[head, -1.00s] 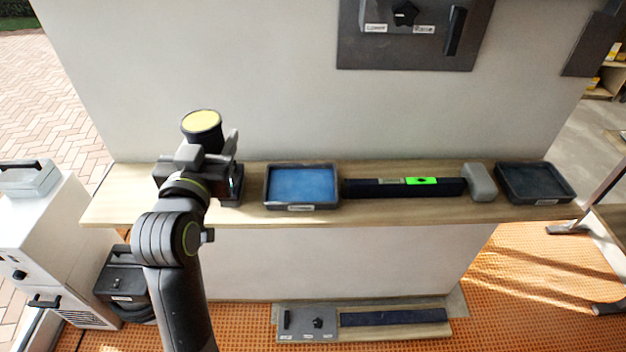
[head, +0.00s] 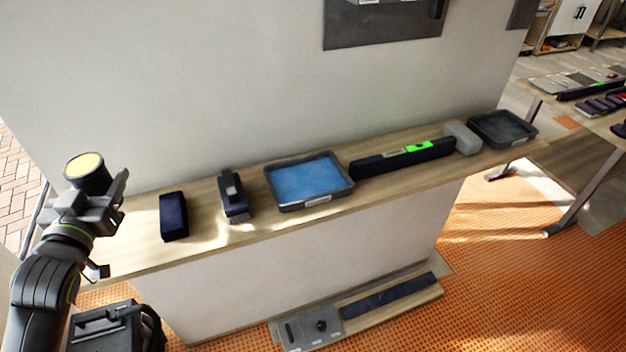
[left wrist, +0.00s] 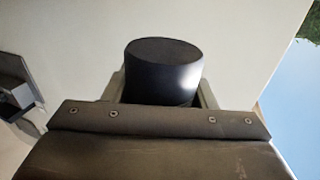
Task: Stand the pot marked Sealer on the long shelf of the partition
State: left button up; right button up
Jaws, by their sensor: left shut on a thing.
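A dark pot with a yellow top (head: 86,168) is held upright in my left gripper (head: 98,196), which is shut on it. The left wrist view shows the dark round pot (left wrist: 162,72) between the fingers. No marking can be read on it, so I cannot tell if it says Sealer. The long shelf (head: 262,230) runs along the partition (head: 230,90). The gripper and pot are at the shelf's left end, above it or just beside it; which one is unclear. My right gripper is not in view.
On the shelf stand a dark block (head: 173,216), a dark handled tool (head: 233,194), a blue-filled tray (head: 310,182), a long level (head: 402,157), a grey block (head: 462,138) and a dark tray (head: 503,128). A dark case (head: 104,330) sits below left. Bare shelf shows left of the dark block.

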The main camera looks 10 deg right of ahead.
pick_arm(q)
jog(key=shift+a+f, duration=0.45)
jog(key=shift+a, duration=0.1)
jog(key=shift+a+f+h, duration=0.15)
jog(key=shift+a+h, duration=0.15)
jog(key=shift+a, duration=0.3)
notch_tip(320, 180, down, 6)
jog(key=shift+r+b, duration=0.1)
jog(key=shift+b, duration=0.4)
notch_tip(320, 180, down, 4)
jog(key=shift+r, duration=0.1)
jog(key=shift+f, duration=0.2)
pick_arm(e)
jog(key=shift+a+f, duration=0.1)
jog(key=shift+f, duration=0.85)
